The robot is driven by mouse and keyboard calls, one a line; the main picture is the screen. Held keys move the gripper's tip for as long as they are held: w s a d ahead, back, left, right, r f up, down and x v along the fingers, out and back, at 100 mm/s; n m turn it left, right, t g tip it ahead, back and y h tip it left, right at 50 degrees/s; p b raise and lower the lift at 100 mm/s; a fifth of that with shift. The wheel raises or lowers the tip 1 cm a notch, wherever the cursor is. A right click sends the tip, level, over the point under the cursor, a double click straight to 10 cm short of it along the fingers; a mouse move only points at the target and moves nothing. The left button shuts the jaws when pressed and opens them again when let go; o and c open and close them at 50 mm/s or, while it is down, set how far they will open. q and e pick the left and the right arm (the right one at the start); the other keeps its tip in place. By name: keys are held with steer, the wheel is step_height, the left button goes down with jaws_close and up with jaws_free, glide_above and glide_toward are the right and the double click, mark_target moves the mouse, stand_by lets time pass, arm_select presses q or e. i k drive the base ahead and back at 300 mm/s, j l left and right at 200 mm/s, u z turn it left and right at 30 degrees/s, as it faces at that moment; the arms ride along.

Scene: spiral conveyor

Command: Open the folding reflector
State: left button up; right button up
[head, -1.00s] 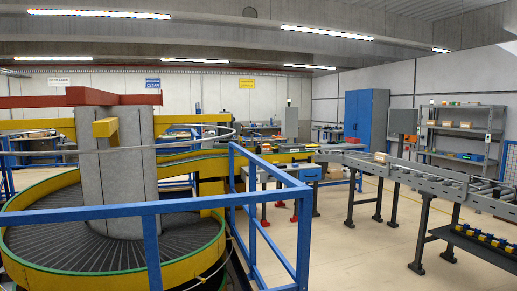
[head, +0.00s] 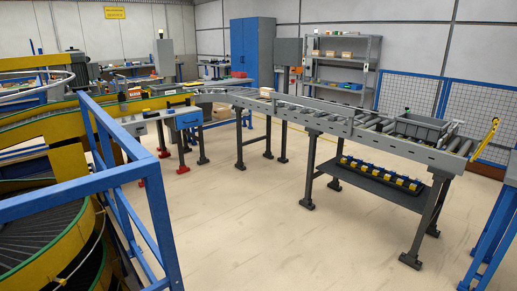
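I cannot make out a folding reflector for certain in the head view. A slim yellow part (head: 487,137) stands tilted at the right end of the roller conveyor (head: 340,122); it is too small to tell what it is. Neither of my grippers shows.
A blue guard rail (head: 75,193) and the spiral conveyor (head: 40,240) fill the left. A grey crate (head: 418,127) and a small carton (head: 266,92) sit on the rollers. A shelf below holds yellow and blue parts (head: 380,173). Open floor (head: 260,230) lies in the middle.

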mark_target(121, 96)
steer(key=i+j+z, duration=0.1)
steer(key=i+z, duration=0.35)
steer(key=i, duration=1.6)
steer(key=i+j+u, duration=0.15)
steer(key=i+u, duration=0.75)
steer(key=i+l+u, duration=0.4)
steer(key=i+j+u, duration=0.35)
steer(key=i, duration=0.8)
steer(key=i+l+u, duration=0.15)
steer(key=i+u, duration=0.2)
steer(key=i, duration=0.8)
